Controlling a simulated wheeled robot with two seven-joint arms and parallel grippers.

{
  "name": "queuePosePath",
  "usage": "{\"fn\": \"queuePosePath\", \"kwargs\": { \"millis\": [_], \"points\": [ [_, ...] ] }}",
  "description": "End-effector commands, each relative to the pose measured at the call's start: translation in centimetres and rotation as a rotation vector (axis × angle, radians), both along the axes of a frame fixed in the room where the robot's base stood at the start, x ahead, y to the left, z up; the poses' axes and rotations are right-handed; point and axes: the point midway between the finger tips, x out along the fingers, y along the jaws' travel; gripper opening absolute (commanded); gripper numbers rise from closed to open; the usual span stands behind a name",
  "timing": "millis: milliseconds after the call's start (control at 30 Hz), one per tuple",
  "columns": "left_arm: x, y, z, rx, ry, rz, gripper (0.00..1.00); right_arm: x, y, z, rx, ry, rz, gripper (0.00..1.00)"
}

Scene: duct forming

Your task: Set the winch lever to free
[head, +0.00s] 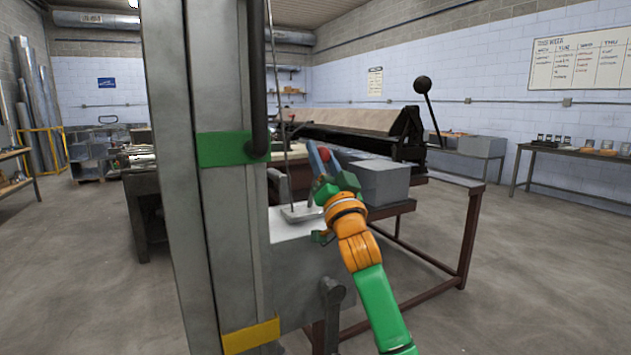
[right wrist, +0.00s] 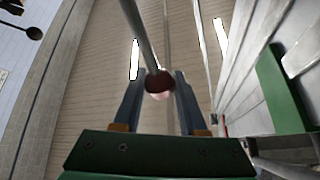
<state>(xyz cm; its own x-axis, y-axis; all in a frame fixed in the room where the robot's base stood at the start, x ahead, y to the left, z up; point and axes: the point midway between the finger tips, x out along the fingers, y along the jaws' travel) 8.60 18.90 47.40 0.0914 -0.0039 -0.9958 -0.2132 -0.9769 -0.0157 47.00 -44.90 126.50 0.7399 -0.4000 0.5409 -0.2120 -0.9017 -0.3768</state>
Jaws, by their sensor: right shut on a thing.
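The winch lever shows in the right wrist view as a grey rod with a dark red ball knob (right wrist: 158,82) at its end. My right gripper (right wrist: 160,88) has its two blue-grey fingers on either side of this knob and is shut on it. In the head view the red knob (head: 325,155) shows between the fingers of my right gripper (head: 322,160), just right of the tall grey mast (head: 178,170). Most of the lever's rod is hard to make out in the head view. My left gripper is not in view.
The mast carries a green band (head: 225,149) and a yellow band (head: 250,336). Behind my right gripper stand a grey box (head: 383,183) and a bench with a long machine and a black ball-ended handle (head: 423,86). Floor at right is clear.

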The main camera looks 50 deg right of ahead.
Motion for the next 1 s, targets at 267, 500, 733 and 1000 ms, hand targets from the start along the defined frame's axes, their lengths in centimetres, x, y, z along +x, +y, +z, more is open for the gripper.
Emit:
{"fn": "queuePosePath", "kwargs": {
  "millis": [267, 500, 733, 1000],
  "points": [
    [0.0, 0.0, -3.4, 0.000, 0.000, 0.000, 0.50, -1.2, 0.4, -1.1, -0.030, -0.099, 0.002, 0.00],
    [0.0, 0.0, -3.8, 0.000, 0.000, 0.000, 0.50, -1.5, 0.5, -0.9, -0.039, -0.128, 0.001, 0.00],
    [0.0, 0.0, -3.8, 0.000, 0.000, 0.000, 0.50, -1.5, 0.5, -0.8, -0.040, -0.129, 0.002, 0.00],
    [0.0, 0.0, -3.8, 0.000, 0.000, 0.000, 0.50, -1.5, 0.5, -0.9, -0.041, -0.128, 0.001, 0.71]
  ]
}}
